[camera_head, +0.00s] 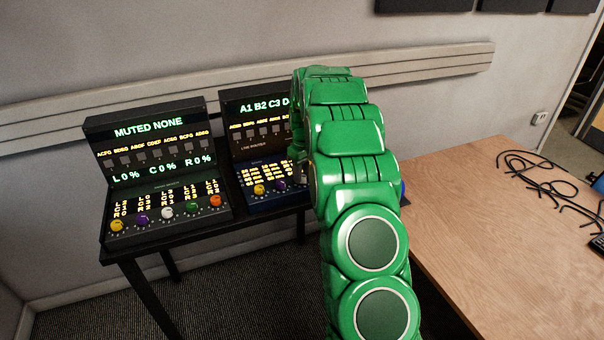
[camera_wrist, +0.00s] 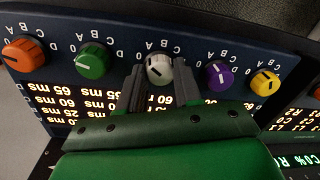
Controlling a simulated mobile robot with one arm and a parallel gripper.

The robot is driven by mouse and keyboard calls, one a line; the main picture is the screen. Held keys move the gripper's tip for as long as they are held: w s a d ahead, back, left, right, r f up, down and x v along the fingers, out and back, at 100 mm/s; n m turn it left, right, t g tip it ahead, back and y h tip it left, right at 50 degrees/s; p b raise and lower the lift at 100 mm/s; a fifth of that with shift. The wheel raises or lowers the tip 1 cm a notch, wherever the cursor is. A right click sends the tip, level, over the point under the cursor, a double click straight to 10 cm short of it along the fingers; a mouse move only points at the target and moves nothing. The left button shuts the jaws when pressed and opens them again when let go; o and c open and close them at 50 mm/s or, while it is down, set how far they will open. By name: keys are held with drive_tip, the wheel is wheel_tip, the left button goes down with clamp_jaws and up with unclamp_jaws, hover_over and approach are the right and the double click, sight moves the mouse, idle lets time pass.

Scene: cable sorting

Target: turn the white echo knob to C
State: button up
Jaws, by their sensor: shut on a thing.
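The white echo knob (camera_wrist: 158,68) is near the middle of the wrist view, in a row on a dark blue panel (camera_wrist: 118,20). That view is upside down, and letters ring each knob. A dark pointer mark shows on the white knob, but I cannot tell its letter for certain. My gripper (camera_wrist: 159,76) is shut on the white knob, with one dark finger on each side. In the head view the knob is hidden or too small to make out beside my green arm, at the right-hand console (camera_head: 260,110).
Green (camera_wrist: 93,60) and purple (camera_wrist: 219,75) knobs flank the white one closely. Orange (camera_wrist: 22,53) and yellow (camera_wrist: 264,82) knobs are at the ends. A second console (camera_head: 150,150) stands left on the black table. A wooden table (camera_head: 490,230) with black cables (camera_head: 550,180) is at right.

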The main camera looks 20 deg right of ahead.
drive_tip(key=m, duration=0.4)
drive_tip(key=shift+m, duration=0.3)
drive_tip(key=m, duration=0.4)
drive_tip(key=shift+s+f+m, duration=0.1)
drive_tip(key=shift+m, duration=0.2)
drive_tip(key=m, duration=0.4)
drive_tip(key=shift+t, duration=0.3)
drive_tip(key=shift+m, duration=2.3)
drive_tip(key=o, duration=1)
drive_tip(key=shift+o, duration=0.2)
